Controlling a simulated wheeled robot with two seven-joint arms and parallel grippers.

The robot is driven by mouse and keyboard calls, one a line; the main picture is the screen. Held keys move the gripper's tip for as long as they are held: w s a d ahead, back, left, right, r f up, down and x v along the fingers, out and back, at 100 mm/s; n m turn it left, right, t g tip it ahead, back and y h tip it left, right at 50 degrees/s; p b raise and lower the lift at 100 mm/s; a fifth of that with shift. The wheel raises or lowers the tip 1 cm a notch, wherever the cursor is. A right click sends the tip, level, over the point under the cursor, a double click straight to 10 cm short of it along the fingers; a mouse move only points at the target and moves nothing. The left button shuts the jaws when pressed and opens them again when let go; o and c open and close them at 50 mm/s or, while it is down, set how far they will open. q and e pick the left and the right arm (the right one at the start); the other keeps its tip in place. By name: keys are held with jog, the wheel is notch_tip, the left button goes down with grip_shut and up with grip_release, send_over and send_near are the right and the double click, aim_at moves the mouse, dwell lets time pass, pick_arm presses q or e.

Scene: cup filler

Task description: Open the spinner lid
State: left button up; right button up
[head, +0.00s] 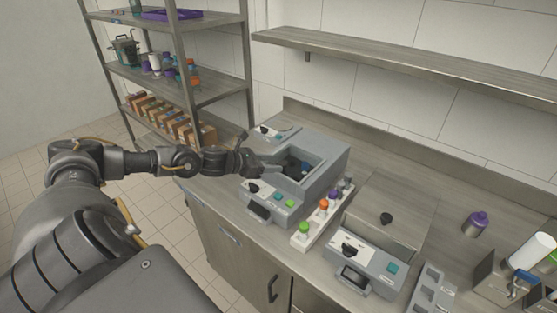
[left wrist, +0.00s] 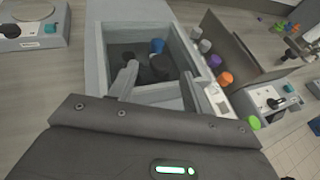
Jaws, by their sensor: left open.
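A grey box-shaped machine (head: 318,150) stands in the middle of the counter, with a front panel (head: 272,198) of a black knob and coloured buttons. Its top is an open square well, and I see no lid over it. In the left wrist view the well's rim (left wrist: 140,28) surrounds dark and blue round parts (left wrist: 157,46). Which machine is the spinner, I cannot tell. A flat panel with a black knob (head: 386,218) belongs to the machine on the right. My left gripper (head: 268,163) is open at the well's left side; its fingers (left wrist: 157,85) show nothing between them. My right gripper is not in view.
A white rack (head: 309,236) with colour-capped vials stands between the two machines. A small device (head: 275,128) sits behind the middle machine. A purple-topped container (head: 478,220) stands at the right. A wall shelf (head: 420,68) hangs above; a shelving unit (head: 205,92) stands at left.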

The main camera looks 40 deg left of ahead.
aim_at(282, 163)
pick_arm(q)
jog(key=shift+p+x, duration=0.45)
jog(key=shift+x, duration=1.3)
jog(key=shift+c, duration=0.3)
grip_shut()
